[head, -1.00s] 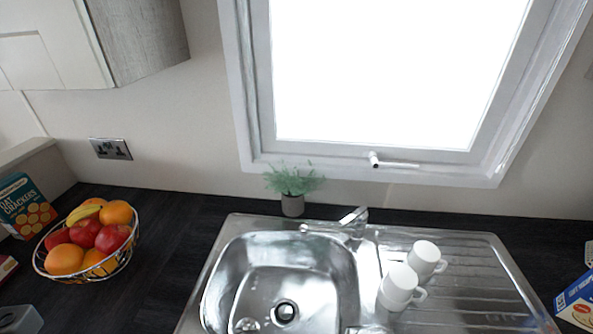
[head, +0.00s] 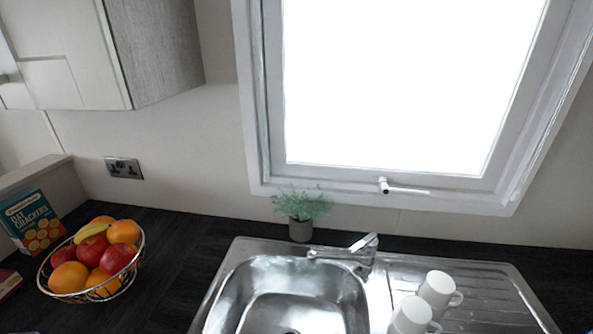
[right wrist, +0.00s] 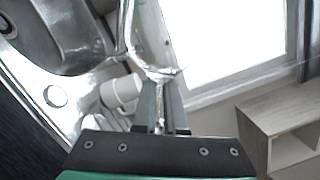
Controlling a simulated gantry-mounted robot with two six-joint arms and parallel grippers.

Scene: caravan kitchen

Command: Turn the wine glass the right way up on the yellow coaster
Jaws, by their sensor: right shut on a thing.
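In the right wrist view my right gripper (right wrist: 160,108) is shut on the clear wine glass (right wrist: 157,71). The stem runs between the two fingers, and the bowl extends beyond the fingertips toward the top of the picture. The glass is transparent, so its full outline and the far end of the bowl are hard to make out. The head view shows neither gripper and no wine glass. My left gripper is in neither view. The yellow coaster is not visible in either view.
The head view shows a steel sink (head: 290,292) with a tap (head: 362,247), white mugs (head: 437,289) on the drainer, a potted plant (head: 301,228), a fruit basket (head: 92,262) and a cracker box (head: 31,222). The dark worktop (head: 190,240) is clear between basket and sink.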

